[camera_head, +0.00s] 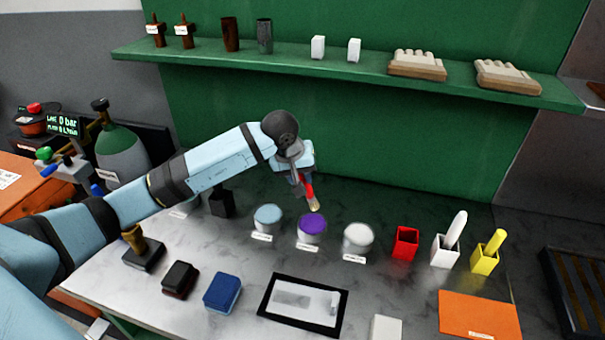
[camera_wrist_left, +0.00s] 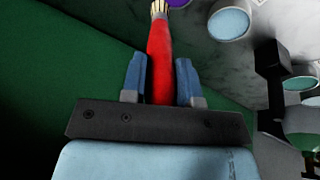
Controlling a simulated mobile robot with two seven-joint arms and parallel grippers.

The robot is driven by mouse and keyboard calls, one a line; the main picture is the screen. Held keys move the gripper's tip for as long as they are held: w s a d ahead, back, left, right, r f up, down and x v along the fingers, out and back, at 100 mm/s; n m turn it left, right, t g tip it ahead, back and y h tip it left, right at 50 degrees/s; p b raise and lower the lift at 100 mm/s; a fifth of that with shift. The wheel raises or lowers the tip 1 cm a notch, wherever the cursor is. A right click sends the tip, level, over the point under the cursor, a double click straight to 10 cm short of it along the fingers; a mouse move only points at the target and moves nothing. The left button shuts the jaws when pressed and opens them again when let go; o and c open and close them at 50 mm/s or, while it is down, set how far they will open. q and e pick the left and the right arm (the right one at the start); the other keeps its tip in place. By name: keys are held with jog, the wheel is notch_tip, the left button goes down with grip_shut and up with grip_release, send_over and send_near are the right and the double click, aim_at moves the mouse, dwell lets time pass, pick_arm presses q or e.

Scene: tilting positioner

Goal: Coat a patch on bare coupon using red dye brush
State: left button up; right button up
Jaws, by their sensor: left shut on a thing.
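My left gripper (camera_head: 301,178) is shut on the red-handled brush (camera_head: 309,190), whose pale bristles point down. In the left wrist view, the red handle (camera_wrist_left: 160,60) sits between the two blue fingers of my left gripper (camera_wrist_left: 161,82). The brush tip hangs close above or behind the pot of purple liquid (camera_head: 312,225); I cannot tell if they touch. A black-framed panel (camera_head: 270,311) lies at the front of the bench, with a pale grey plate on it that bears a darker grey patch. It may be the coupon. My right gripper is out of view.
A pale blue pot (camera_head: 268,217) and a white pot (camera_head: 358,238) flank the purple one. The red holder (camera_head: 405,243) looks empty; white (camera_head: 445,250) and yellow (camera_head: 484,260) holders contain brushes. A blue block (camera_head: 222,292) and orange sheet (camera_head: 479,315) lie in front.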

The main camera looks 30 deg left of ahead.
pick_arm(q)
notch_tip(320, 180, down, 4)
jog(key=shift+r+b, duration=0.1)
jog(key=shift+b, duration=0.4)
jog(key=shift+f, duration=0.7)
jog(key=shift+f, duration=0.1)
jog(key=shift+f+b, duration=0.55)
jog(key=shift+b, duration=0.2)
jog(key=shift+f+b, duration=0.1)
jog(key=shift+b, duration=0.25)
dwell(1.8)
